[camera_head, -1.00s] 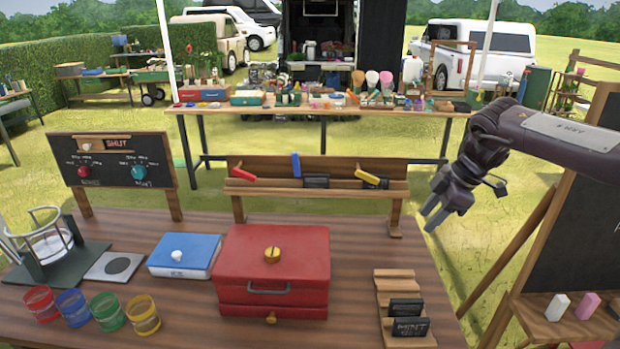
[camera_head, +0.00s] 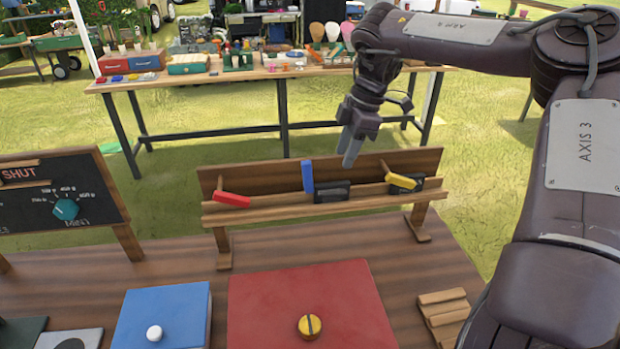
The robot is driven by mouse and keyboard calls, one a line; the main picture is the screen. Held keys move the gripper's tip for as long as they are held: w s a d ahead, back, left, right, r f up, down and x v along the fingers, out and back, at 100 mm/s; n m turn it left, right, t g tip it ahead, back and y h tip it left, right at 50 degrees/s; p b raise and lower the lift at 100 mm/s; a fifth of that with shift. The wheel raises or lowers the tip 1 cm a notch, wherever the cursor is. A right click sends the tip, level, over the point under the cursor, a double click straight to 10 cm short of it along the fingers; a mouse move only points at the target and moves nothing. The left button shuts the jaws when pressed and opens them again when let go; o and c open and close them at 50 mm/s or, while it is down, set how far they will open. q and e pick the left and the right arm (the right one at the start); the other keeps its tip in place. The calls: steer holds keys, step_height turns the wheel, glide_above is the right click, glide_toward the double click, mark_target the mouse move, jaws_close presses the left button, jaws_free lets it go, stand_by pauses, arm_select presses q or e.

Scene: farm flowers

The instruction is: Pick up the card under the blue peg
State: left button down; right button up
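The blue peg (camera_head: 308,176) stands upright on the wooden rack (camera_head: 262,207). A small dark card (camera_head: 332,192) sits on the rack's ledge, just right of the blue peg's lower end. A second dark card (camera_head: 405,184) is farther right, with the tilted yellow peg (camera_head: 400,180) across it. The red peg (camera_head: 232,199) lies tilted at the left, with no card visible by it. My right gripper (camera_head: 348,157) points down near the rack's upper edge, above and right of the blue peg. Its two fingers look apart and empty. My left gripper is not in view.
A red box (camera_head: 275,295) with a yellow knob and a blue box (camera_head: 165,312) stand in front of the rack. A SHUT dial board (camera_head: 40,195) is at the left. A small wooden stepped holder (camera_head: 443,312) is at the lower right, partly behind my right arm.

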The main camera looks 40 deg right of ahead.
mark_target(333, 183)
steer(key=f, duration=0.1)
steer(key=a+f, duration=0.1)
steer(key=shift+s+f+p, duration=0.3)
steer(key=shift+p, duration=0.1)
steer(key=x, duration=0.1)
steer(key=p+x, duration=0.1)
steer(key=shift+w+a+f, duration=0.25)
steer(key=shift+w, duration=0.05)
steer(key=shift+x, duration=0.85)
steer(key=shift+w+f, duration=0.1)
steer(key=shift+f, duration=0.05)
steer(key=c, duration=0.5)
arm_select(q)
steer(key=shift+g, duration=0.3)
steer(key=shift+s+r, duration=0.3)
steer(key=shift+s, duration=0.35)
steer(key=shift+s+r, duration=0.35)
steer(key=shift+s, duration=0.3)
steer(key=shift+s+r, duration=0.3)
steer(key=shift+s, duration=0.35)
arm_select(e)
jaws_close()
